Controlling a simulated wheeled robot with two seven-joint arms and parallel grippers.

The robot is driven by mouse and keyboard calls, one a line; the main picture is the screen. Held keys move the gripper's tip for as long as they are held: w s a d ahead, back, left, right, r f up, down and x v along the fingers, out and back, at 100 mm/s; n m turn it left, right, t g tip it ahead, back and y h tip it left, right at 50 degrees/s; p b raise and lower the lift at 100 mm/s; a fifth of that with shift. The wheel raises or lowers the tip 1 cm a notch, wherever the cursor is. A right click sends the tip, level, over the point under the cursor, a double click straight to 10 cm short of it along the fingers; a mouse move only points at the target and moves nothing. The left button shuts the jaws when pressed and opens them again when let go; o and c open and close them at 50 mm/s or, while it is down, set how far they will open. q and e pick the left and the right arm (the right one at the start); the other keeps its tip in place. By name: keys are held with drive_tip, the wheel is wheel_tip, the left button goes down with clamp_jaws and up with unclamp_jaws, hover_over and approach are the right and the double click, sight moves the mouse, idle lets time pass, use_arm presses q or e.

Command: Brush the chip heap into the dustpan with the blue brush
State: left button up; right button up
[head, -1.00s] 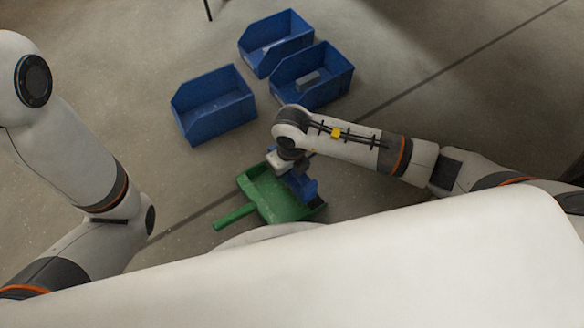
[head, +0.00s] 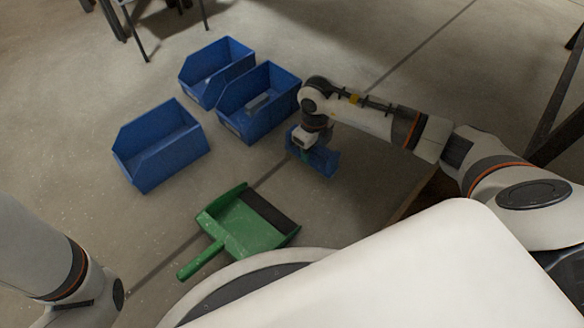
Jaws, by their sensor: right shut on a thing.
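The green dustpan (head: 237,226) lies on the floor at lower centre, its handle pointing to the lower left and its dark lip facing upper right. My right gripper (head: 308,152) is shut on the blue brush (head: 325,161), beyond and to the right of the dustpan and apart from it. The gripper's fingers are mostly hidden by the wrist and the brush. I cannot tell whether the bristles touch the floor. I see no chip heap. My left arm shows at the lower left, but its gripper is not in view.
Three blue bins stand on the floor: one at left (head: 162,147), one at the back (head: 217,72) and one in the middle (head: 258,103), close to the brush. The back and middle bins hold something grey. Bare floor lies between the bins and the dustpan.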

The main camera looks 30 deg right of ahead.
drive_tip(key=shift+w+d+f, duration=0.3)
drive_tip(key=shift+w+d, duration=0.35)
drive_tip(key=shift+d, duration=1.3)
drive_tip(key=shift+w+d+f, duration=0.3)
drive_tip(key=shift+w+d, duration=0.4)
drive_tip(key=shift+d, duration=1.2)
drive_tip(key=shift+w+d+f, duration=0.3)
drive_tip(key=shift+w+d, duration=0.35)
drive_tip(key=shift+d, duration=1.3)
drive_tip(key=shift+f, duration=0.6)
drive_tip(key=shift+s+a+r+p, duration=0.2)
drive_tip(key=shift+a+p, duration=0.1)
drive_tip(key=shift+a, duration=0.2)
drive_tip(key=shift+s+a+p, duration=0.15)
drive_tip(key=shift+a+p, duration=0.3)
drive_tip(key=shift+a, duration=0.05)
drive_tip(key=shift+s+a+p, duration=0.15)
drive_tip(key=shift+a+p, duration=0.25)
drive_tip(key=shift+a, duration=0.1)
drive_tip(key=shift+s+a+p, duration=0.2)
drive_tip(key=shift+a+p, duration=0.15)
drive_tip(key=shift+a, duration=0.2)
drive_tip(key=shift+a+f, duration=0.1)
drive_tip(key=shift+f, duration=0.05)
